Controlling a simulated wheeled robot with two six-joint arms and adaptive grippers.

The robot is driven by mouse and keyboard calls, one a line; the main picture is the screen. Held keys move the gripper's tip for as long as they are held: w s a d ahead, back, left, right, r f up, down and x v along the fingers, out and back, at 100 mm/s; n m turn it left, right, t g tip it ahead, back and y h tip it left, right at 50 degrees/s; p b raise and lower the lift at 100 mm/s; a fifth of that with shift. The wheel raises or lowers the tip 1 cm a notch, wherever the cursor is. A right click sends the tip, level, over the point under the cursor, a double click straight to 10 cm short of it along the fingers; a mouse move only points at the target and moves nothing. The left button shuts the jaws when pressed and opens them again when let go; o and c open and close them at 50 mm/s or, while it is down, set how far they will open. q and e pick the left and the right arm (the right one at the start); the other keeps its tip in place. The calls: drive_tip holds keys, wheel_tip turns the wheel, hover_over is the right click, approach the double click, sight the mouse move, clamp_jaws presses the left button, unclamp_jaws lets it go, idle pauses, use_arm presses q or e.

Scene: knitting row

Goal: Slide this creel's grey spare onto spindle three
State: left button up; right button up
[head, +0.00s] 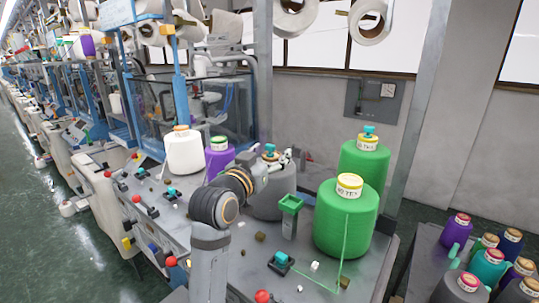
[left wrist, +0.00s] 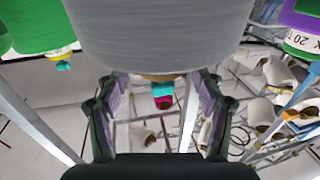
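A grey cone (head: 274,200) stands upright on the creel deck (head: 330,285), between the purple cone and a front green cone (head: 345,225). A teal cap shows above its brown top. My left gripper (head: 278,160) is at the top of this cone, partly hidden by my own arm. In the left wrist view the grey cone (left wrist: 160,35) fills the upper middle. The left fingers (left wrist: 162,100) stand wide apart, with the teal cap between them and space on both sides. Another grey cone (head: 458,289) with a pink top is on the side cart. I cannot read spindle numbers. My right gripper is not in view.
A white cone (head: 184,152) and a purple cone (head: 218,155) stand to the left, and a green cone (head: 365,160) behind right. A green-topped post (head: 290,205) stands close in front of the grey cone. Small fittings and red knobs dot the deck.

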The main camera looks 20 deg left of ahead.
use_arm(q)
drive_tip(key=shift+f, duration=0.15)
drive_tip(key=shift+s, duration=0.15)
drive_tip(key=s+a, duration=0.1)
drive_tip(key=s, duration=0.6)
idle(0.5)
